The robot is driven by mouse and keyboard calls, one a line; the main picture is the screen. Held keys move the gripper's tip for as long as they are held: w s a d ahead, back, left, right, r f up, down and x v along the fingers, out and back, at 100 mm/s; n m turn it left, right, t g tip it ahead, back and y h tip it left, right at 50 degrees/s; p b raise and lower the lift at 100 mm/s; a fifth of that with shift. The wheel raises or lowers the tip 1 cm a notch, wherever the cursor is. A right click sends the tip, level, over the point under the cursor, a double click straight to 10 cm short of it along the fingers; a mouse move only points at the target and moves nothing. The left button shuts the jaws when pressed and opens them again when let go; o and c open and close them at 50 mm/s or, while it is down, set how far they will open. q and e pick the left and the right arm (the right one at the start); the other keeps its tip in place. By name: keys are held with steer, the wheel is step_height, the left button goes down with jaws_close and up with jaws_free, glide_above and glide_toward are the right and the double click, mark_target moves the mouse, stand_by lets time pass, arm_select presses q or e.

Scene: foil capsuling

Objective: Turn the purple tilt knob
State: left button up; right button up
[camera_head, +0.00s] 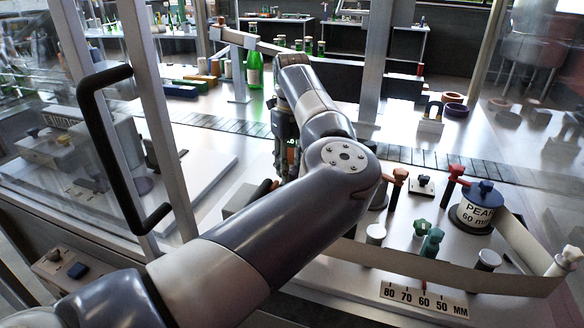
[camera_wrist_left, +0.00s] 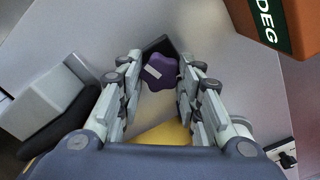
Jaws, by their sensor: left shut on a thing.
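The purple tilt knob (camera_wrist_left: 160,70) has a lobed rim and a white mark on its face. It sits between the fingertips of my left gripper (camera_wrist_left: 159,75) in the left wrist view, and the gripper is shut on it. In the head view my left gripper (camera_head: 285,155) points down behind my own arm. The knob is hidden there by the arm and gripper. My right gripper is in neither view.
An orange block with a green "DEG" label (camera_wrist_left: 272,22) is close by in the wrist view. A grey block (camera_wrist_left: 45,95) lies at left. In the head view a door frame with a black handle (camera_head: 110,150) stands left.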

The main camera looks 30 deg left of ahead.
mark_target(292, 171)
arm_select(q)
steer(key=shift+m, duration=0.7)
steer(key=o, duration=1.1)
steer(key=shift+c, duration=0.2)
steer(key=shift+r, duration=0.15)
step_height(292, 171, up, 12)
